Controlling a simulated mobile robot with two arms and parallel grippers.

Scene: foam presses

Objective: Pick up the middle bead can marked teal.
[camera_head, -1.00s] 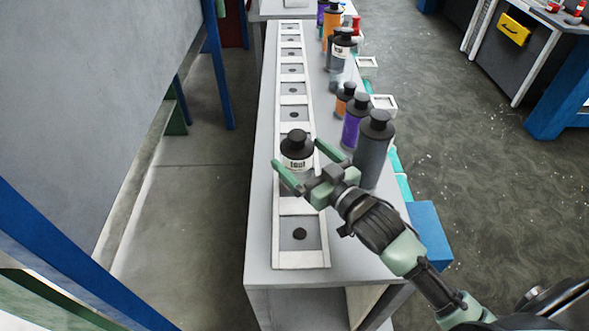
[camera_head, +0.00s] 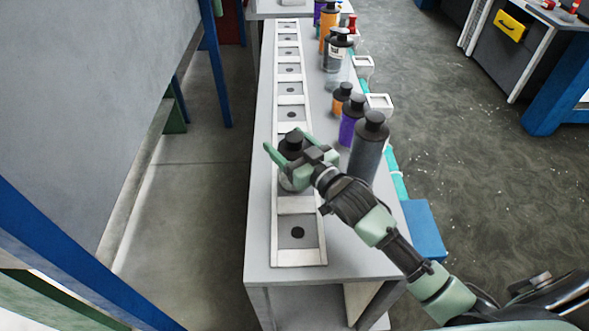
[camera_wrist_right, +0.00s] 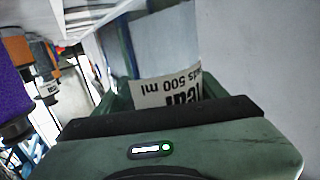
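A see-through can with a black lid (camera_head: 291,142) stands at the near part of the slotted white strip, over the second slot from the front. My right gripper (camera_head: 286,146) is around it with its green fingers apart, one on each side; I cannot tell whether they touch it. In the right wrist view, the can's white label (camera_wrist_right: 166,90) shows upside down between the fingers, with "500 ml" on it; the name is only partly visible. I see no can with a teal body. My left gripper is not in view.
A tall dark grey can (camera_head: 368,150), a purple can (camera_head: 350,128) and a small orange can (camera_head: 339,103) stand close right of my gripper. Further cans, including a clear one (camera_head: 337,55), stand farther back. The nearest slot (camera_head: 297,250) is empty.

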